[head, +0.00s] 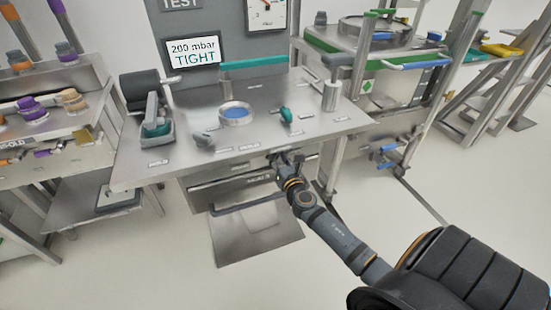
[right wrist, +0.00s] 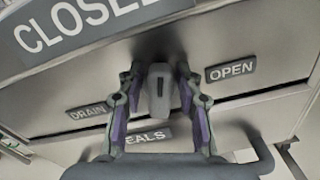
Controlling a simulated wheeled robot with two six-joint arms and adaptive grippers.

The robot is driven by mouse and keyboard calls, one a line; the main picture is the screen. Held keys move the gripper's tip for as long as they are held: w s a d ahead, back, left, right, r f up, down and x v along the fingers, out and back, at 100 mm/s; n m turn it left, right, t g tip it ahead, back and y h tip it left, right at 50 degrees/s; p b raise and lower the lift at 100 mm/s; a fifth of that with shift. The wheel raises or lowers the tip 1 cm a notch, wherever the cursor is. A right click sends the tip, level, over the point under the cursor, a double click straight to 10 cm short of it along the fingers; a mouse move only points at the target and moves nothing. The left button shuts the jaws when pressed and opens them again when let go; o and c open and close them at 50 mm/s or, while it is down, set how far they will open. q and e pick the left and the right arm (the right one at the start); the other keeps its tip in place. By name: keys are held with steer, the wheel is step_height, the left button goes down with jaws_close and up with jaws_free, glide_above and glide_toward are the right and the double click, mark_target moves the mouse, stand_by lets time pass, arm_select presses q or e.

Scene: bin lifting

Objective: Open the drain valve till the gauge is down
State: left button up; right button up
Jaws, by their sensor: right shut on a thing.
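The drain valve's grey handle (right wrist: 158,92) is in the right wrist view, with a dark line down its middle. In the head view my right gripper (head: 284,158) is at the bench's front edge, and the valve is hidden there. The gauge (head: 266,14) is cut off by the top edge; its pressure cannot be read. My left gripper is out of view.
A display (head: 194,53) reads 200 mbar TIGHT. The steel bench (head: 180,172) carries a blue-centred round fitting (head: 236,113), a teal part (head: 286,115) and a post (head: 331,92). A drawer (head: 250,185) lies below the front edge. A green-edged cart stands right.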

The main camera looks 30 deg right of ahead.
steer(key=m+b, duration=0.1)
steer(key=m, duration=0.1)
steer(key=m+b, duration=0.1)
steer(key=m, duration=0.2)
steer(key=shift+s+d+f+m+b, duration=0.1)
steer(key=shift+d+f+m+b, duration=0.2)
steer(key=shift+d+f+b, duration=0.1)
steer(key=m, duration=0.1)
steer(key=m+b, duration=0.1)
steer(key=m, duration=0.1)
steer(key=m+b, duration=0.1)
steer(key=shift+d+f+m, duration=0.15)
steer(key=shift+f+m, duration=0.15)
arm_select(q)
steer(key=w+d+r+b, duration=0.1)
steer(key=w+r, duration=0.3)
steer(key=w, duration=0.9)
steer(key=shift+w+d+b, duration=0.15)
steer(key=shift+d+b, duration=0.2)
steer(key=shift+b, duration=0.45)
arm_select(e)
steer(key=shift+d+f+m, duration=0.1)
steer(key=shift+f+m, duration=0.05)
steer(key=shift+m, duration=0.9)
steer(key=shift+f+m, duration=0.1)
steer(key=shift+m, duration=0.95)
steer(key=o, duration=0.9)
steer(key=shift+s, duration=0.1)
